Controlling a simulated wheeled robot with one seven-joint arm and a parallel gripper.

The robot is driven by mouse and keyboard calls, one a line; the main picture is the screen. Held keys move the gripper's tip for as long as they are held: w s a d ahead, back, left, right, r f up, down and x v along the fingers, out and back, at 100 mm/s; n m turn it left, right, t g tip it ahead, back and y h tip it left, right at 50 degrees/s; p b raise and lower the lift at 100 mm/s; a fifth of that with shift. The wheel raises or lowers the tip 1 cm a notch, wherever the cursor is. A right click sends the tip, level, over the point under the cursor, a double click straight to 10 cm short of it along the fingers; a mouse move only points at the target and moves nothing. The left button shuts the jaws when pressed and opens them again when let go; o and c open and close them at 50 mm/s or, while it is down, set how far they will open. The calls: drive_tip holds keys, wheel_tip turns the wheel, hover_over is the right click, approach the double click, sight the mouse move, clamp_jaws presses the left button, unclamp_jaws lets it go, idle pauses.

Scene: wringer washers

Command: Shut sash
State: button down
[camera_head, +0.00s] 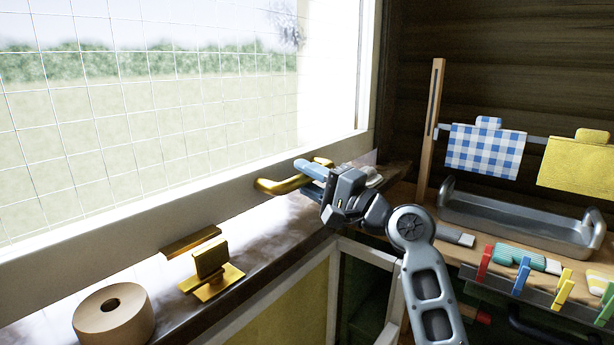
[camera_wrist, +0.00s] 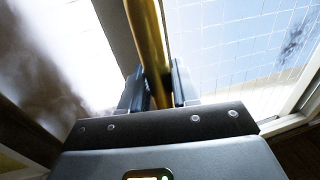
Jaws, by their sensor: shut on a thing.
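The window sash has a pale bottom rail (camera_head: 110,222) and glass with a wire grid, standing above the sill. Its glass also shows at the right of the wrist view (camera_wrist: 235,45). A gold handle (camera_head: 280,186) is on the rail towards its right end. My gripper (camera_head: 316,170) is shut on this handle. In the wrist view the gold bar (camera_wrist: 146,40) runs between my two fingers (camera_wrist: 158,88). A gold catch (camera_head: 210,262) stands on the sill left of my gripper, beside a gold plate (camera_head: 190,241) at the rail. I cannot tell how wide any gap under the rail is.
A tan roll (camera_head: 113,312) sits on the sill at the lower left. At right are a wooden post (camera_head: 433,130), a grey metal tray (camera_head: 520,225), hanging checked cloth (camera_head: 485,150) and yellow cloth (camera_head: 575,163), and several coloured pegs (camera_head: 521,276) along the bench edge.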

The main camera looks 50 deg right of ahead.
drive_tip(key=shift+f, duration=0.1)
drive_tip(key=c, duration=1)
unclamp_jaws()
drive_tip(key=s, duration=0.4)
drive_tip(key=s+f, duration=0.1)
drive_tip(key=s, duration=0.1)
drive_tip(key=shift+s+d+f+b, duration=0.15)
drive_tip(key=shift+s+b, duration=0.1)
drive_tip(key=shift+b, duration=0.15)
drive_tip(key=shift+s, duration=0.6)
drive_tip(key=shift+o, duration=0.2)
